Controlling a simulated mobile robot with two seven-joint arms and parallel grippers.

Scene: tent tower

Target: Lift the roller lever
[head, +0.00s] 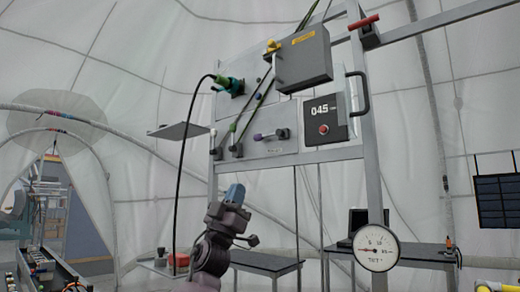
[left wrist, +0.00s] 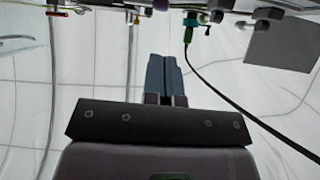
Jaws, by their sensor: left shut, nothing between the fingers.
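My left gripper (head: 235,194) is in front of and below the panel, pointing up, with blue fingers shut and empty. In the left wrist view its fingers (left wrist: 165,78) lie side by side, apart from everything else. I cannot tell for sure which part is the roller lever. A red-handled lever (head: 364,22) sits on the top rail at the right; it also shows in the left wrist view (left wrist: 58,14). A small lever with a purple end (head: 262,136) and a grey knob sits low on the panel. My right gripper is not in view.
A green connector (head: 228,85) with a hanging black cable (head: 180,170) is at the panel's left. A grey box (head: 304,60) juts out above. A shelf (head: 178,131) sticks out left, and a round gauge (head: 376,247) stands low right. Open space surrounds the gripper.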

